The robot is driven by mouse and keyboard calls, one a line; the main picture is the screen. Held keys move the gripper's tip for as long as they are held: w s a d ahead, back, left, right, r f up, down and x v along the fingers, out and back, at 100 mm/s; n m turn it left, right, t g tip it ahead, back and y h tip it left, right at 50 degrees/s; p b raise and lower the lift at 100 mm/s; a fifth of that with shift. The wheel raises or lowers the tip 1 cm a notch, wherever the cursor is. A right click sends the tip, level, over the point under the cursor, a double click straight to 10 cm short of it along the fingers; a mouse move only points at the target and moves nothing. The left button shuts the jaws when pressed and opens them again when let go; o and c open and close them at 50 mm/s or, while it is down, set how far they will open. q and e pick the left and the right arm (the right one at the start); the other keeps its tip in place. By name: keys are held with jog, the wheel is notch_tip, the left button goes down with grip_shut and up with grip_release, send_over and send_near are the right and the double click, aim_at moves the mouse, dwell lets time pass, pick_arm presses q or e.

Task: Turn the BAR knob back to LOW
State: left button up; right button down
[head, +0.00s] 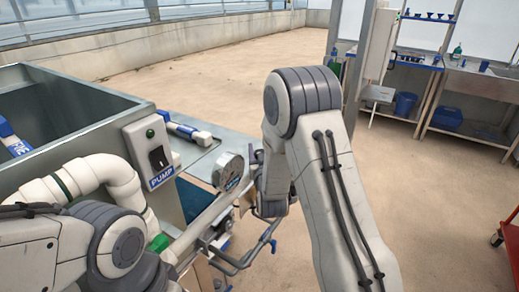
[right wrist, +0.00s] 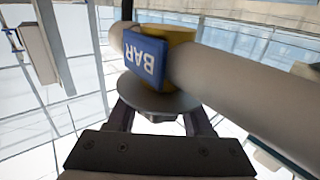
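The blue BAR label (right wrist: 146,58) shows upside down in the right wrist view, on a pale pipe with a brass-yellow part beside it. Just below it is a grey round disc (right wrist: 158,100), which looks like the knob. My right gripper (right wrist: 163,122) has its two fingers spread apart at either side of the disc. The disc hides the fingertips, so I cannot tell whether they press on it. In the head view my right gripper (head: 258,172) is partly hidden by its arm, just right of a round metal dial (head: 228,168). My left gripper is out of view.
A grey box with a black switch and a PUMP label (head: 161,176) stands left of the dial, by a metal tank (head: 95,93). White pipes (head: 120,178) and a bent metal handle (head: 240,262) are close by. The floor beyond is clear.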

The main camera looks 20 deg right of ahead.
jog(key=shift+a+f+n+y+b, duration=0.15)
jog(key=shift+n+y+b, duration=1.25)
jog(key=shift+y, duration=0.8)
jog(key=n+y, duration=0.2)
jog(key=shift+a+y+b, duration=0.2)
jog(key=shift+y+b, duration=0.15)
jog(key=shift+y, duration=0.05)
jog(key=n+g+y, duration=0.1)
jog(key=y, duration=0.1)
jog(key=n+y, duration=0.2)
jog(key=a+n+g+y, duration=0.1)
jog(key=y, duration=0.1)
jog(key=shift+s+r+g+y, duration=0.2)
jog(key=shift+g+y, duration=0.1)
jog(key=shift+s+a+n+g+y+p, duration=0.2)
jog(key=shift+n+g+y+p, duration=0.1)
jog(key=shift+n+g+y, duration=0.55)
jog(key=shift+s+a+n+g+y+p, duration=0.15)
jog(key=shift+n+g+y+p, duration=0.2)
jog(key=shift+n+g+y, duration=0.5)
jog(key=shift+s+a+n+g+y+p, duration=0.1)
jog(key=shift+a+n+g+y+p, duration=0.15)
jog(key=shift+n+g+y, duration=0.6)
jog(key=shift+c, duration=1.5)
grip_release()
